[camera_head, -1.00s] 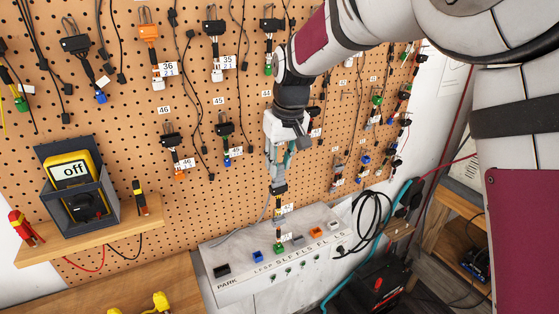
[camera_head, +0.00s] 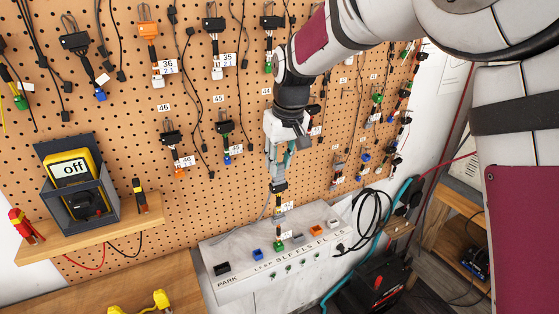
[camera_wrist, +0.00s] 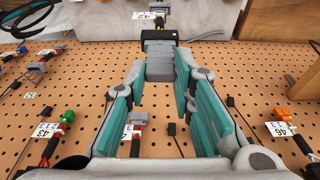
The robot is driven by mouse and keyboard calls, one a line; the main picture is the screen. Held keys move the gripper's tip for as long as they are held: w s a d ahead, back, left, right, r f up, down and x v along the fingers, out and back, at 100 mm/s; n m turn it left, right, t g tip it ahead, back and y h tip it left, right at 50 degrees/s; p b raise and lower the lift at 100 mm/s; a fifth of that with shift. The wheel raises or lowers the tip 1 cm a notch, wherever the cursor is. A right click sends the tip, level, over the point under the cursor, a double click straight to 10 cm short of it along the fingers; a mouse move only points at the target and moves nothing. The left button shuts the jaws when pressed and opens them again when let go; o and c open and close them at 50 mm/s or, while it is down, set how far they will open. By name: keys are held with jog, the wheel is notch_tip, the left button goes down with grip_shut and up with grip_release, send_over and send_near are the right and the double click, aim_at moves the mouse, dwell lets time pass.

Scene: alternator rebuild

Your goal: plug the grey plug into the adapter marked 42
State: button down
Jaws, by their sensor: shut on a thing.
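My gripper (camera_wrist: 158,60) is shut on the grey plug (camera_wrist: 158,69), a stepped grey block between the fingertips in the wrist view. In the head view my gripper (camera_head: 277,178) points down above the grey box. The black body of the adapter marked 42 (camera_wrist: 160,33) is directly against the far end of the grey plug. Its tag 42 lies beyond it. In the head view the adapter (camera_head: 279,188) stands upright over the green socket (camera_head: 279,245). I cannot tell how deeply the plug sits in the adapter.
The grey box (camera_head: 230,285) marked PARK carries coloured sockets. The pegboard (camera_head: 110,190) behind holds several tagged adapters and hanging cables. A shelf (camera_head: 80,243) with a meter (camera_head: 70,170) is at left. A grey cable (camera_wrist: 207,37) runs beside the adapter.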

jog(key=c, duration=1.3)
grip_release()
jog(key=shift+r, duration=0.1)
jog(key=v, duration=1.1)
jog(key=shift+r, duration=0.4)
